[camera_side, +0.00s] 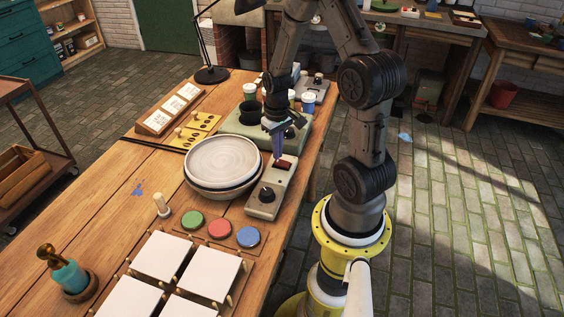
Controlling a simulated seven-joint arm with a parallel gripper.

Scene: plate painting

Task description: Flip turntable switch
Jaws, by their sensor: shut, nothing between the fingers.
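The turntable (222,162) is a round, pale grey disc on the wooden table. Its control box (262,205) is a narrow beige unit along its right side. The box carries a dark knob (267,194) at the near end and a dark red rocker switch (284,165) toward the far end. My gripper (279,158) points down with its fingers shut and empty. Its tips are at or just above the far side of the red switch. I cannot tell whether they touch it, or which way the switch is tipped.
Behind my gripper is a green-grey tray (237,128) with dark cups. Green (192,220), red (219,228) and blue (248,236) discs lie in front of the turntable. White tiles (162,255) sit among pegs nearby. A black lamp (210,74) stands at the back.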

